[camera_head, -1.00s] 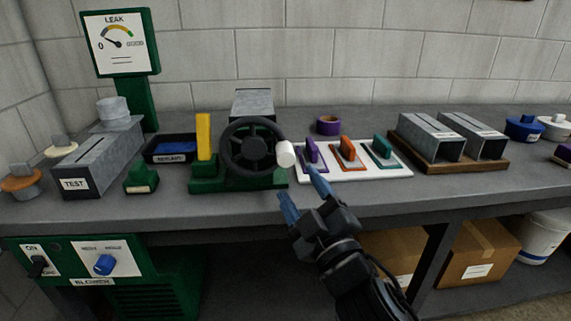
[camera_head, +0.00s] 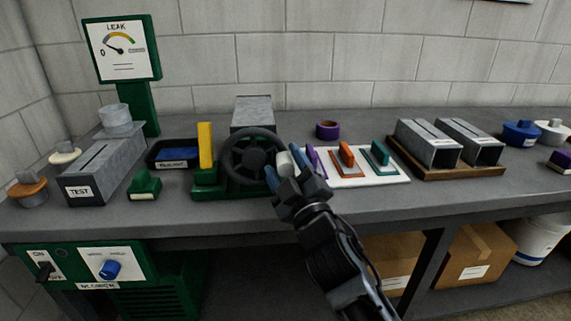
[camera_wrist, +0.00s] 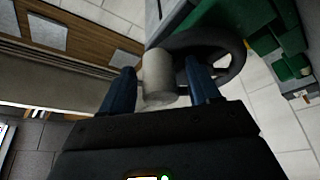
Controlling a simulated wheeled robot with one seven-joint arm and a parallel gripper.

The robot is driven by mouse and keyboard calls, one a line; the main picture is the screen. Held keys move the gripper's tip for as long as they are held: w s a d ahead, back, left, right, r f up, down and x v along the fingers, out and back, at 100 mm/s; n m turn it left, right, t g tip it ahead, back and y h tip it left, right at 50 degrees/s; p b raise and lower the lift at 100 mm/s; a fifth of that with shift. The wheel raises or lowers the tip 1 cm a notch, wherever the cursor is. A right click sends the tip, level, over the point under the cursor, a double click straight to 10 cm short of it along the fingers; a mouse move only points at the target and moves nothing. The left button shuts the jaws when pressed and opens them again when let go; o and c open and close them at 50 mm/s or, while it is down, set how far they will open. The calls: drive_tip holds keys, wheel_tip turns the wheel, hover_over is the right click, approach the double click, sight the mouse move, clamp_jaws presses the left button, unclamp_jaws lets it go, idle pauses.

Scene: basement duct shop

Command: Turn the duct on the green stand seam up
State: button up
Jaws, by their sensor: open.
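The green stand (camera_head: 206,190) is on the bench with a black handwheel (camera_head: 250,157) on its front. The grey duct (camera_head: 252,112) shows behind the wheel; its lower part is hidden, and I cannot see its seam. A white knob (camera_head: 284,162) sticks out from the wheel's right side. My gripper (camera_head: 288,178) is open at the knob, its blue fingers partly hiding it. In the wrist view the knob (camera_wrist: 157,78) lies between the two open fingers (camera_wrist: 160,90), with the wheel rim (camera_wrist: 232,62) behind. I cannot tell whether the fingers touch it.
A yellow upright post (camera_head: 205,145) stands left of the wheel. A white board with purple, orange and teal handled tools (camera_head: 347,158) is just right of my gripper. The TEST duct (camera_head: 102,168) is at left, and two ducts (camera_head: 428,143) lie on a wooden tray at right.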

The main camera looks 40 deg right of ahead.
drive_tip(key=shift+c, duration=0.2)
clamp_jaws()
drive_tip(key=shift+a, duration=0.1)
idle(0.4)
